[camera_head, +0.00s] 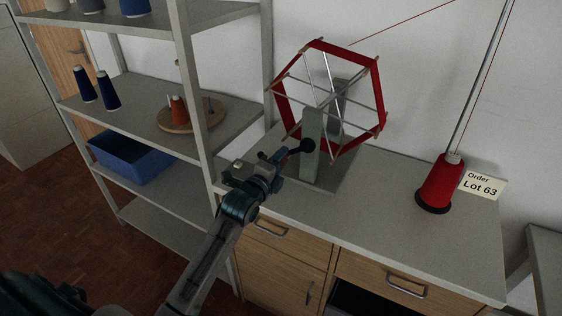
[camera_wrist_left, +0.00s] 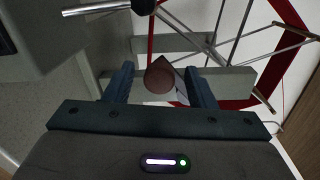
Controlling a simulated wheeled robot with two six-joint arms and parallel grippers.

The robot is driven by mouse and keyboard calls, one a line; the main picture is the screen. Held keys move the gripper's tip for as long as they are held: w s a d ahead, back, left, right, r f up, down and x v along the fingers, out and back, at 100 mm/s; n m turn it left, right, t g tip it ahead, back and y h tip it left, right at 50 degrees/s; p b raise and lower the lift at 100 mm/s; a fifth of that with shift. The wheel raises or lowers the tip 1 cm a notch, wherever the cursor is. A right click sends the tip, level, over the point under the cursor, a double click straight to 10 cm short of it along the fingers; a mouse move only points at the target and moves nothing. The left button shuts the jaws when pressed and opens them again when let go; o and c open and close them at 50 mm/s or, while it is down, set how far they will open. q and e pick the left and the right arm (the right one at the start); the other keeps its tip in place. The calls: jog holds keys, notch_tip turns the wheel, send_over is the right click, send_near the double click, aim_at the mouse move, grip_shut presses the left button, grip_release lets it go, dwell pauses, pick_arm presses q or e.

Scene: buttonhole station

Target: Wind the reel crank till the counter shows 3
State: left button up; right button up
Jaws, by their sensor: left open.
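The reel (camera_head: 378,95) is a hexagonal frame wound with red thread, on a grey stand (camera_head: 311,140) on the counter top. A black ball (camera_head: 307,145) shows at the stand's near side; in the left wrist view a black ball (camera_wrist_left: 143,6) sits on a metal rod (camera_wrist_left: 95,8). My left gripper (camera_head: 278,164) is open close to this side of the stand. In the left wrist view a round brown piece (camera_wrist_left: 160,77), possibly the crank handle, appears between the parted fingers, with gaps on both sides. I cannot make out any counter reading. My right gripper is out of view.
A red thread cone (camera_head: 441,183) stands on the right beside a pole and a card reading "Order Lot 63" (camera_head: 481,185). A metal shelf post (camera_head: 190,80) rises left of my gripper. The counter top (camera_head: 390,190) is clear between reel and cone.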

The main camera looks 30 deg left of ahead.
pick_arm(q)
jog(key=s+b, duration=0.2)
jog(key=s, duration=0.7)
jog(key=shift+s+a+r, duration=0.15)
jog(key=shift+s+a, duration=0.05)
jog(key=shift+s, duration=0.15)
